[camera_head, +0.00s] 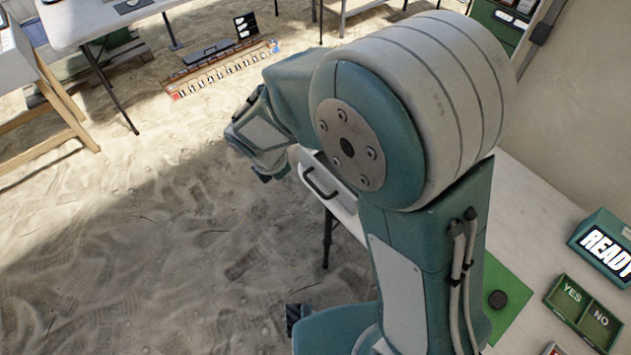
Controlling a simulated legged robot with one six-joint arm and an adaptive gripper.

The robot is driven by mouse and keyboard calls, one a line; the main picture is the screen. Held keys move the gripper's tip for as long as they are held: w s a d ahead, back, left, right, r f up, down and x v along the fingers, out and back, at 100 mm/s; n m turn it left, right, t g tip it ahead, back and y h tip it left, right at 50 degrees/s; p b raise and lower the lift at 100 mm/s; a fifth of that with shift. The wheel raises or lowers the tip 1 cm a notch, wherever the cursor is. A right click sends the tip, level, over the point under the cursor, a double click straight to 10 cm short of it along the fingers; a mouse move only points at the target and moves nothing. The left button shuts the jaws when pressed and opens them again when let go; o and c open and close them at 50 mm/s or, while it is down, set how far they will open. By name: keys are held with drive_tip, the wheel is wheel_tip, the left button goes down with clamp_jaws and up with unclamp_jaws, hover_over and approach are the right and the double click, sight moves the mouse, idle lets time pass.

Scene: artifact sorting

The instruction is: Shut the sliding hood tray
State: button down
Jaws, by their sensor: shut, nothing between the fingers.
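A white tray front (345,205) with a dark bar handle (320,183) shows at the near left edge of the white table, left of my arm's big elbow joint. The rest of the tray and the hood are hidden behind my arm, so I cannot tell how far the tray stands out. My gripper (270,174) is at the end of the teal wrist, just left of the handle and apart from it in the picture. It is shut and empty, pointing down, with its fingers mostly hidden by the wrist.
On the white table (540,205) at right lie a green mat (505,280) with a dark round piece, a YES/NO box (583,312) and a READY sign (605,248). Sandy floor (190,240) is open at left. A scale board (220,70) lies farther back.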

drive_tip(key=w+d+x, duration=0.1)
drive_tip(key=w+x, duration=0.1)
drive_tip(key=x, duration=1)
drive_tip(key=shift+d+r, duration=0.35)
drive_tip(key=shift+d, duration=0.05)
drive_tip(key=shift+d, duration=0.1)
drive_tip(key=w+d, duration=0.2)
drive_tip(key=d, duration=0.1)
drive_tip(key=w+d, duration=0.2)
drive_tip(key=d, duration=0.2)
drive_tip(key=w+d, duration=0.3)
drive_tip(key=shift+d, duration=0.25)
drive_tip(key=shift+a, duration=0.1)
